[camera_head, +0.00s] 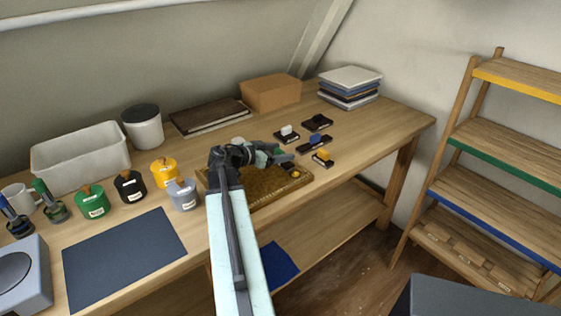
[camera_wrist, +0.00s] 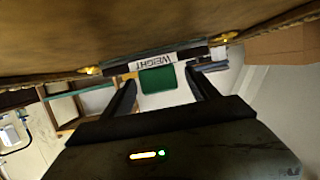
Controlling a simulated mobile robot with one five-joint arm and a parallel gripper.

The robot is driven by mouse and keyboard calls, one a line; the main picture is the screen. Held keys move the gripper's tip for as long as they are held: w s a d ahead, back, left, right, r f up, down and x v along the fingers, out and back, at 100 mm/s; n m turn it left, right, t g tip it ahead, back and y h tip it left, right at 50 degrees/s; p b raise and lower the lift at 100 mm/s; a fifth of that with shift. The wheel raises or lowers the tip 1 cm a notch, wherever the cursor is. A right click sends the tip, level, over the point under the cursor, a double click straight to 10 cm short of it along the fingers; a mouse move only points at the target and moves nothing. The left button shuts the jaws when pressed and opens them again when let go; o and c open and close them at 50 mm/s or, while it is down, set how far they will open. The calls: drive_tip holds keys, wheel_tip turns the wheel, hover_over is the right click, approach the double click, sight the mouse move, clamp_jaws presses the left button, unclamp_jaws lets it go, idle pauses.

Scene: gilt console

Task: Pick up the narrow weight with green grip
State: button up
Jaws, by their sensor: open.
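The weight with the green grip shows in the wrist view. Its dark, narrow body carries a white label (camera_wrist: 155,63) reading "WEIGHT", and its green grip (camera_wrist: 158,81) lies between the fingers of my gripper (camera_wrist: 160,78). The fingers are open, one on each side of the grip with gaps. I cannot tell how deep the grip sits between them. In the head view my gripper (camera_head: 284,158) is low over the brown, gilt-trimmed tray (camera_head: 270,194), near its far right part.
Other weights stand just beyond the tray: white-grip (camera_head: 287,134), black-grip (camera_head: 317,122), blue-grip (camera_head: 315,142) and yellow-grip (camera_head: 322,158). Several coloured pots, including a grey one (camera_head: 183,195), stand left of my arm. A cardboard box (camera_head: 271,92) and stacked books (camera_head: 349,86) are behind.

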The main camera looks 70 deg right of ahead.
sight(280, 150)
clamp_jaws()
wheel_tip(280, 150, up, 10)
drive_tip(key=p, duration=1)
drive_tip(key=shift+r, duration=0.15)
